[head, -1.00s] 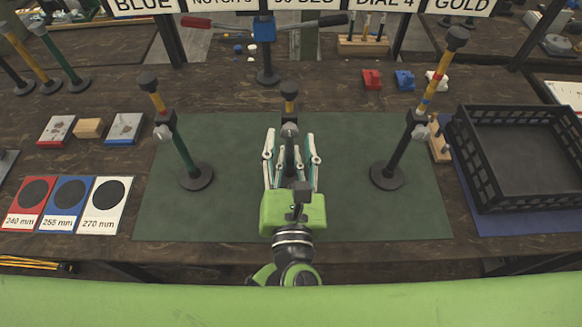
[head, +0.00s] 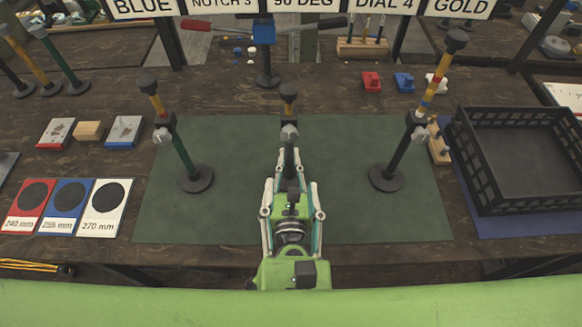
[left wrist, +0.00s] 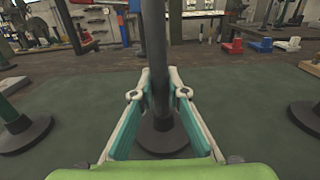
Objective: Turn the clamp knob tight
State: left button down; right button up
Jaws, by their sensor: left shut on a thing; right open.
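The middle press stand has a dark post (left wrist: 156,45) on a round base (left wrist: 163,138) and a black top (head: 288,90). The pale grey clamp knob (head: 289,132) is on its front, below the top. My left gripper (head: 291,176) is shut on the lower post, below the knob; its fingers flank the post in the left wrist view (left wrist: 158,82). My right gripper (head: 291,184) is open and empty, nearer me than the knob and apart from it. Its spread fingers appear on both sides of my left wrist in the head view, and the left fingers are partly hidden.
Similar stands rise at left (head: 196,178) and right (head: 388,177) on the green mat (head: 235,215). A black crate (head: 515,203) is at right. Labelled cards (head: 112,195) lie at left. Bare mat lies between the stands.

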pick_arm(q)
jog(key=c, duration=1.9)
grip_release()
jog(key=shift+r, duration=0.1)
